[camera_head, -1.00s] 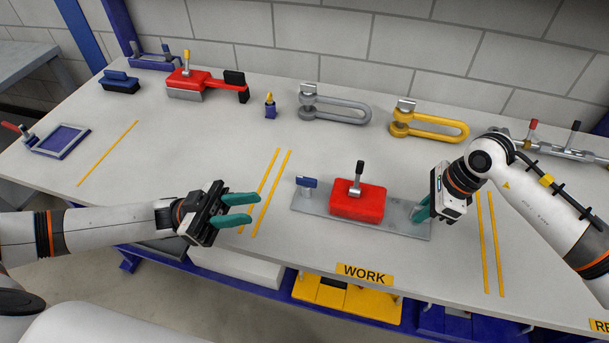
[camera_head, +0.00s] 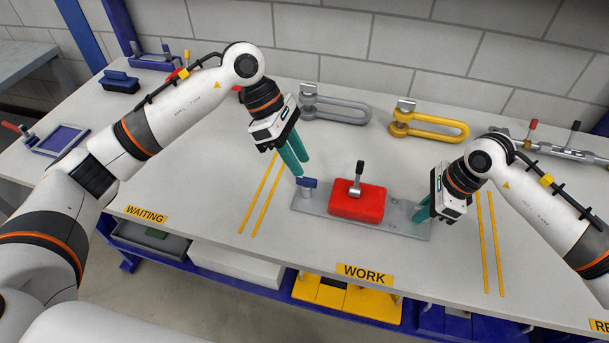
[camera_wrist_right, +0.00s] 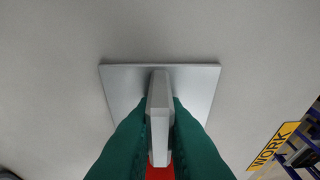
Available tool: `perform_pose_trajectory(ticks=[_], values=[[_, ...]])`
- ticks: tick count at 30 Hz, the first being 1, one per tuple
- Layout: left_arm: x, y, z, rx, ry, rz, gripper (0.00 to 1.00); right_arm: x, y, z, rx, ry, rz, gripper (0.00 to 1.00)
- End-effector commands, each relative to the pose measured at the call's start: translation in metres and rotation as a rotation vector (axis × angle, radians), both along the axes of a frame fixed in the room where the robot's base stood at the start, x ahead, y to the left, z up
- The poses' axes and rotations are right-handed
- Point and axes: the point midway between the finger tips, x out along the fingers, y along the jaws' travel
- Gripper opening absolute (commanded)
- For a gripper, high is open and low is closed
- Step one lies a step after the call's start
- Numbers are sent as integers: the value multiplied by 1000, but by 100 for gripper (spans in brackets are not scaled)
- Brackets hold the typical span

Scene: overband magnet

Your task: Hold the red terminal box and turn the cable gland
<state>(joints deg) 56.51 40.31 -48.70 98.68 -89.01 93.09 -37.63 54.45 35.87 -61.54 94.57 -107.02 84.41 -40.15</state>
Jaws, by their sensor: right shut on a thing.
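The red terminal box (camera_head: 357,203) sits on a grey plate (camera_head: 322,209) in the work area, with a black-tipped lever (camera_head: 358,178) on top. A short post with a blue crosspiece (camera_head: 308,184) stands at the plate's left end; it may be the cable gland. My right gripper (camera_head: 421,210) is shut on a light grey upright grip (camera_wrist_right: 159,105) at the plate's right end. In the right wrist view, a bit of red (camera_wrist_right: 160,172) shows below the grip. My left gripper (camera_head: 302,167) points down, open and empty, just above and behind the blue-topped post, apparently not touching it.
A grey shackle (camera_head: 335,108) and a yellow shackle (camera_head: 430,125) lie behind the work area. A blue-handled block (camera_head: 119,82) and a blue tray (camera_head: 60,141) are at the left. My left arm partly hides a red tool. Yellow lines (camera_head: 265,195) border the work area.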

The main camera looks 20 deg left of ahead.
Motion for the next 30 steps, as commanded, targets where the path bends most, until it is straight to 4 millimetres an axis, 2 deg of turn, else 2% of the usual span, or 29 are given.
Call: perform_pose_trajectory(ticks=[3,9,14,24,30], values=[[12,8,-5,89,-81,-24,31,0,0,0,0,-1,0,0],[19,13,-12,146,-127,-37,31,0,0,0,0,-1,0,0],[19,8,-27,147,-125,-37,31,0,0,0,0,-1,0,0],[18,-8,-72,146,-125,-34,31,0,0,0,-1,-1,0,0],[19,-15,-88,144,-127,-35,31,0,0,0,-1,-1,-1,0]])
